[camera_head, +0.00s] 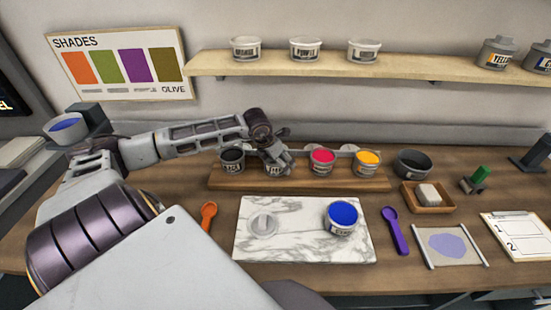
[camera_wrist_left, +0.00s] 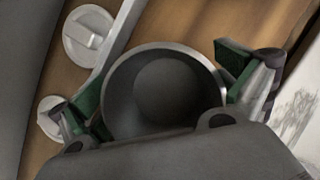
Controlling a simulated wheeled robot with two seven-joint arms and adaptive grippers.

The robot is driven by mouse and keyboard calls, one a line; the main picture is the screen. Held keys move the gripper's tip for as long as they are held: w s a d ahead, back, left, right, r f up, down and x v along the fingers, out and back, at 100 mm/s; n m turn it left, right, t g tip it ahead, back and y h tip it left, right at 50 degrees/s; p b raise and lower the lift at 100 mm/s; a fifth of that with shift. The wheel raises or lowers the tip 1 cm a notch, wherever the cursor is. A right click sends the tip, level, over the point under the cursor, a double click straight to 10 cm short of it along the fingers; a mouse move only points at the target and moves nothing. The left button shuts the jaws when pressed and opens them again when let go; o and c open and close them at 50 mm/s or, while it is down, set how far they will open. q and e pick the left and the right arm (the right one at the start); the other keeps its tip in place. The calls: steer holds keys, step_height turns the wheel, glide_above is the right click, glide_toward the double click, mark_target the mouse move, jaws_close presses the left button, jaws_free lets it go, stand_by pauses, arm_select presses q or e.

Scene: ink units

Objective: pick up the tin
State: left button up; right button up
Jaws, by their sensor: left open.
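Several small paint tins stand in a row on a wooden rack (camera_head: 300,182) at the back of the table. My left gripper (camera_head: 279,158) is at the second tin (camera_head: 273,171) from the left and partly covers it. In the left wrist view this round tin (camera_wrist_left: 119,94) has a pale rim and a grey, shadowed inside. The open fingers of the gripper (camera_wrist_left: 160,86) lie on either side of it, with green pads. Whether a pad touches the tin cannot be told. My right gripper is not in view.
Neighbouring tins are black (camera_head: 231,160), red (camera_head: 321,161) and yellow (camera_head: 367,162). Lids (camera_wrist_left: 89,34) lie behind the row. In front are a marble slab (camera_head: 295,230) with a blue tin (camera_head: 341,217), an orange spoon (camera_head: 208,214) and a purple spoon (camera_head: 394,230).

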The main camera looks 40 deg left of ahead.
arm_select(q)
steer(key=c, duration=1.4)
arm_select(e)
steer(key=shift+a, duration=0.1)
arm_select(q)
steer(key=shift+r, duration=0.45)
steer(key=shift+c, duration=0.7)
step_height(320, 180, up, 8)
steer(key=shift+f+b, duration=0.15)
steer(key=shift+b, duration=0.55)
steer(key=shift+r, duration=0.75)
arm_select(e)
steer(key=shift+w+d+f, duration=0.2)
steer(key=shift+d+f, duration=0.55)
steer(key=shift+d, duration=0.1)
